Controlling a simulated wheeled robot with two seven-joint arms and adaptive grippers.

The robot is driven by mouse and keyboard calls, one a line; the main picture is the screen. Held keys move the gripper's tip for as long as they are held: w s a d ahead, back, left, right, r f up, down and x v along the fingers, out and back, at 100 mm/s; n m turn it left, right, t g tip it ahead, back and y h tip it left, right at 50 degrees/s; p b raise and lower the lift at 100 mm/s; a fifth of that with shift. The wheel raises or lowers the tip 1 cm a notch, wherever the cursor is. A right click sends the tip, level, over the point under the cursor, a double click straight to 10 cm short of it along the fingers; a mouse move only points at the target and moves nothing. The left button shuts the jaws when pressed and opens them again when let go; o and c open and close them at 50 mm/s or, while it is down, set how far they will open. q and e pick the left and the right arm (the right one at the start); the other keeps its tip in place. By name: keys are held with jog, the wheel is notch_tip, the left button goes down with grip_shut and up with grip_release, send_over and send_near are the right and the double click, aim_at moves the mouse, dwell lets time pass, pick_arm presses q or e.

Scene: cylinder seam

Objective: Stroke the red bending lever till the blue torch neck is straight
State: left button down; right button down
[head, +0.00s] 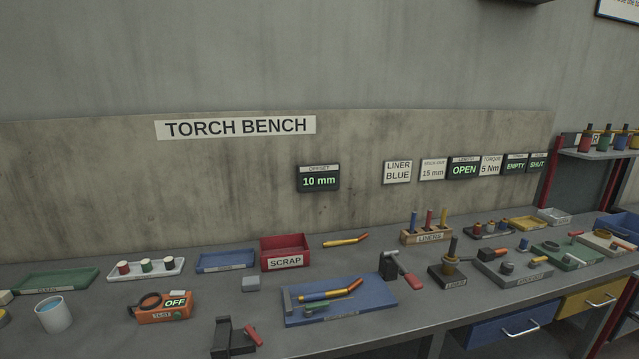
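A bent torch neck in orange and yellow with a blue part (318,297) lies on the blue mat (375,304) at the middle front of the bench. A red lever (411,282) sticks out from a black upright fixture (389,264) just right of the mat. A second red handle (252,335) is on a black fixture (222,338) at the front edge; I cannot tell which is the bending lever. An OFFSET display (319,181) on the back panel reads 10 mm. Neither of my grippers is in view.
A second bent orange and yellow neck (346,240) lies behind, beside the red SCRAP bin (285,252). An orange tester (162,306) reading OFF and a pale cup (53,314) stand left. Several trays and fixtures crowd the right. Bench between tester and mat is mostly clear.

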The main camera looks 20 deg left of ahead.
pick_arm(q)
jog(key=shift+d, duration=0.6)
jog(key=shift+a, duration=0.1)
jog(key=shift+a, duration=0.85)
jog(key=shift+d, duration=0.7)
